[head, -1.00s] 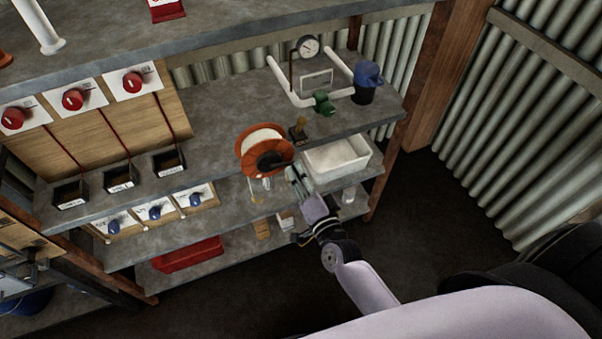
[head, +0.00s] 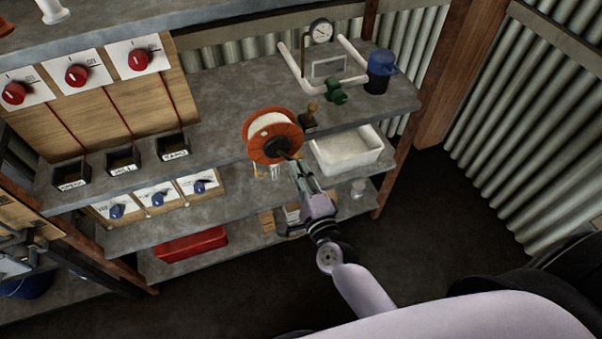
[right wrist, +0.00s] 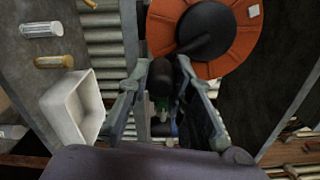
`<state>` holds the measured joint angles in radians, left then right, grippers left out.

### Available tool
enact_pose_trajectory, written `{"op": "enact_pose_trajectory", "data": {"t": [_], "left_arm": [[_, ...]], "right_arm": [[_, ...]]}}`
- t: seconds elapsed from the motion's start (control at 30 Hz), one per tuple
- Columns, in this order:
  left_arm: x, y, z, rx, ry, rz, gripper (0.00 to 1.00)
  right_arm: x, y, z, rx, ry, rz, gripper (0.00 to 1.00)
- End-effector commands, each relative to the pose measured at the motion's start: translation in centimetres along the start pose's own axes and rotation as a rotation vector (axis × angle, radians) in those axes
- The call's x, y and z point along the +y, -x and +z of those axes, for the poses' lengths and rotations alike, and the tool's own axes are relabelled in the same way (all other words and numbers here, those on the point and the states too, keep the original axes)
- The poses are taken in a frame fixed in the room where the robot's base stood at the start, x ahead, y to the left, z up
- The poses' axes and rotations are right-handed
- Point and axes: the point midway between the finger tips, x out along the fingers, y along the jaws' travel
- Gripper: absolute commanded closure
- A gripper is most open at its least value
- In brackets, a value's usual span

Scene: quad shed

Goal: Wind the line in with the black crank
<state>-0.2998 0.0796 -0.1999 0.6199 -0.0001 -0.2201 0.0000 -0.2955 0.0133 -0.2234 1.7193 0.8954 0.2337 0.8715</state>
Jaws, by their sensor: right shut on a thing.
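The orange reel (head: 258,143) with white line wound on it stands at the front edge of the grey shelf. Its black crank (head: 284,154) is on the near face, and its arm also shows in the right wrist view (right wrist: 208,32). My right gripper (head: 297,169) is at the crank, just below and right of the reel. In the right wrist view my right gripper (right wrist: 158,88) has its fingers on both sides of the dark crank handle (right wrist: 160,75) and is shut on it. My left gripper is not in view.
A white tray (head: 373,155) lies close to the right of the gripper. A brass-coloured stamp-like piece (head: 309,118), a green valve (head: 336,92), a gauge (head: 321,31) and a blue-lidded cup (head: 380,72) stand behind. Black bins (head: 124,162) are to the left.

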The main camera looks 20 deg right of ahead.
Motion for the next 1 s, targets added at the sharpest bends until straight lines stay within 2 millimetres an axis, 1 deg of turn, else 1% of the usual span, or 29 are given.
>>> {"op": "enact_pose_trajectory", "data": {"t": [0.2,0.53,0.57,0.87,1.0], "left_arm": [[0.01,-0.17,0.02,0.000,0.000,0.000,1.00],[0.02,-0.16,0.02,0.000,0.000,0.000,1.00],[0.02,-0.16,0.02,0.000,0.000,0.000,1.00],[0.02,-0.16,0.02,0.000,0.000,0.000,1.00],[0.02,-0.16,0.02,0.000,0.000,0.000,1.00]], "right_arm": [[0.18,0.02,0.15,-0.001,-0.028,0.001,1.00],[0.16,0.02,0.17,-0.001,-0.028,0.001,1.00],[0.16,0.02,0.17,-0.001,-0.028,0.001,0.79],[0.14,0.01,0.15,-0.001,-0.027,0.001,0.59],[0.13,0.01,0.14,-0.001,-0.027,0.000,0.59]]}}
